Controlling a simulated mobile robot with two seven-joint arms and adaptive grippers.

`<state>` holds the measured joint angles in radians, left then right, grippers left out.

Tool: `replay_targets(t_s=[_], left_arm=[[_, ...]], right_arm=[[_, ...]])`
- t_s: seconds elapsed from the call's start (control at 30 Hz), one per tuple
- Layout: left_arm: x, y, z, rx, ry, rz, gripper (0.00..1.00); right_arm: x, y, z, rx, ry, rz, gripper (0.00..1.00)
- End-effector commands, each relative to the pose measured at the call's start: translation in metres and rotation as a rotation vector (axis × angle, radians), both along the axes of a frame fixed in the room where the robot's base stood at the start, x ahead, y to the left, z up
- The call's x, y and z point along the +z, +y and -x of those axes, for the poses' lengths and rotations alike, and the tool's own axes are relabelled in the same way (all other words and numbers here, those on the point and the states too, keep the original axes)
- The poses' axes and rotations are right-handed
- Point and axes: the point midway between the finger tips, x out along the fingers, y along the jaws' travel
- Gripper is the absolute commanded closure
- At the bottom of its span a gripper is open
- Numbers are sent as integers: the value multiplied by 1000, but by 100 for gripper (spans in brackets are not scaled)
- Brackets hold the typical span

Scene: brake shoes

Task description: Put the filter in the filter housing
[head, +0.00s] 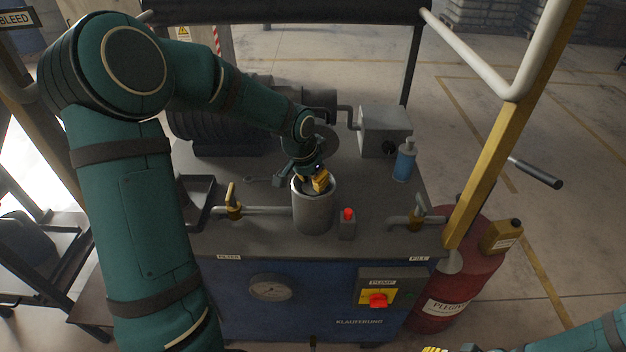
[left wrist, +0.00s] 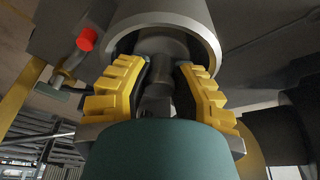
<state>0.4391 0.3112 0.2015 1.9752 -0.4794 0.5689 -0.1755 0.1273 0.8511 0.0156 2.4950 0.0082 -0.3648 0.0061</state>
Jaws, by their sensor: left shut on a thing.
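The filter housing (head: 313,213) is a grey upright cylinder with an open top on the bench; its rim also shows large in the left wrist view (left wrist: 204,28). My left gripper (head: 318,182) is at the housing's mouth, its yellow fingers partly inside the rim. In the left wrist view my left gripper (left wrist: 162,82) is shut on a dark grey part, which I take to be the filter (left wrist: 160,48). The filter reaches into the housing, and its far end is hidden. My right gripper (head: 435,349) barely shows at the bottom edge, mostly cut off.
A small box with a red button (head: 347,216) stands close right of the housing. Pipes with yellow valve handles (head: 232,200) flank it. A blue bottle (head: 404,163) and grey box (head: 384,130) stand at the back right. A black tray (head: 197,198) is at the left.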

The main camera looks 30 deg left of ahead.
Motion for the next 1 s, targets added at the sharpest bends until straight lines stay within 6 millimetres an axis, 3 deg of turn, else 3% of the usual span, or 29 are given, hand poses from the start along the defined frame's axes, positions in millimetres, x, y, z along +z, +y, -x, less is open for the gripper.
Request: replay_targets(t_s=[0.37, 0.4, 0.43, 0.47, 0.8, 1.0], left_arm=[[-4, 0, -1, -1, -3, 0, 100], [-4, 0, 0, -1, -2, -1, 64], [-3, 0, 0, -1, -2, -1, 53], [-3, 0, 0, -1, -2, -1, 49], [0, 0, 0, 0, -1, -1, 49], [28, 3, 6, 2, -6, -2, 49]], right_arm=[[-3, 0, 1, 2, 2, 0, 59], [-3, 0, 1, 2, 2, 0, 59], [-2, 0, 1, 2, 2, 0, 59], [-2, 0, 1, 2, 2, 0, 59], [1, 0, 0, 0, 1, 0, 59], [6, 0, -2, -2, -3, 0, 59]])
